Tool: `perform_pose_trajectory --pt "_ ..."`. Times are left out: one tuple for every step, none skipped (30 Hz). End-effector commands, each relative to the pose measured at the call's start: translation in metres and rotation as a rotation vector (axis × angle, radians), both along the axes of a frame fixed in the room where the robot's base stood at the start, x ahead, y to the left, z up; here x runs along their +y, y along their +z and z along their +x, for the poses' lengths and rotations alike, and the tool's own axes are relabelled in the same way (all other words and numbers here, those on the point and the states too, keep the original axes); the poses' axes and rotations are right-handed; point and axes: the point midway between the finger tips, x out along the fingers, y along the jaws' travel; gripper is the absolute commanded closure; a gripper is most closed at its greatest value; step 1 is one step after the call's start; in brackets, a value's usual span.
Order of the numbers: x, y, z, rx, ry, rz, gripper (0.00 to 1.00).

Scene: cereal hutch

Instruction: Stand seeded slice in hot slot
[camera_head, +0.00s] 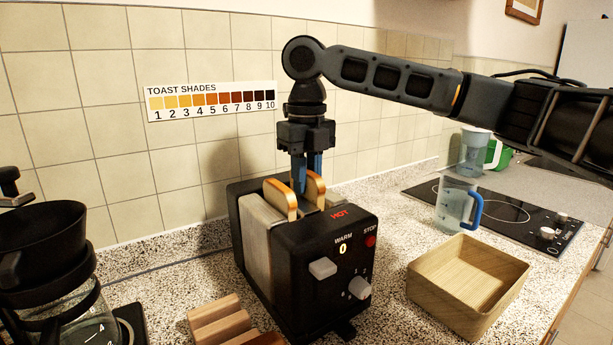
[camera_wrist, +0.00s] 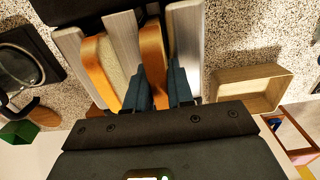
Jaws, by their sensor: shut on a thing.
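The black toaster (camera_head: 265,240) stands on the counter, with "HOT" in red at its top front edge and "WARM" on its front. My gripper (camera_head: 307,178) points down over the toaster, its blue fingers shut on the right-hand bread slice (camera_head: 316,190). That slice stands upright at the right slot, its lower part hidden. In the wrist view the held slice (camera_wrist: 153,65) shows between my fingers. Another slice (camera_head: 281,197) stands upright in the left slot, apart from my fingers; it also shows in the wrist view (camera_wrist: 98,75). I cannot make out seeds on either slice.
A wooden rack (camera_head: 218,322) sits in front of the toaster, and a coffee maker (camera_head: 45,260) at left. An empty wooden box (camera_head: 468,285) is at right. A clear jug (camera_head: 456,205) with a blue handle stands by the black hob (camera_head: 510,215). A toast shade chart hangs on the wall.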

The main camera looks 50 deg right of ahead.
Motion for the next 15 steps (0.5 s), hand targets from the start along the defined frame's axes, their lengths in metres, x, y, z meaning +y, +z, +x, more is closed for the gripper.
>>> perform_pose_trajectory --pt "0.0 0.0001 0.0 0.0 0.0 0.0 0.75" --pt "0.0 0.0001 0.0 0.0 0.0 0.0 0.72" --pt "0.0 0.0001 0.0 0.0 0.0 0.0 0.68" --pt "0.0 0.0001 0.0 0.0 0.0 0.0 0.65" --pt "0.0 0.0001 0.0 0.0 0.0 0.0 0.63" --pt "0.0 0.0001 0.0 0.0 0.0 0.0 0.59" --pt "0.0 0.0001 0.0 0.0 0.0 0.0 0.56" --pt "-0.0001 0.0001 0.0 0.0 0.0 0.0 0.53" --pt "-0.0001 0.0001 0.0 0.0 0.0 0.0 0.49" --pt "-0.0001 0.0001 0.0 0.0 0.0 0.0 0.48" --pt "-0.0001 0.0001 0.0 0.0 0.0 0.0 0.48" --pt "-0.0001 0.0001 0.0 0.0 0.0 0.0 0.48" --pt "-0.0001 0.0001 0.0 0.0 0.0 0.0 0.48" --pt "-0.0001 0.0001 0.0 0.0 0.0 0.0 0.48" --pt "-0.0001 0.0001 0.0 0.0 0.0 0.0 0.48"
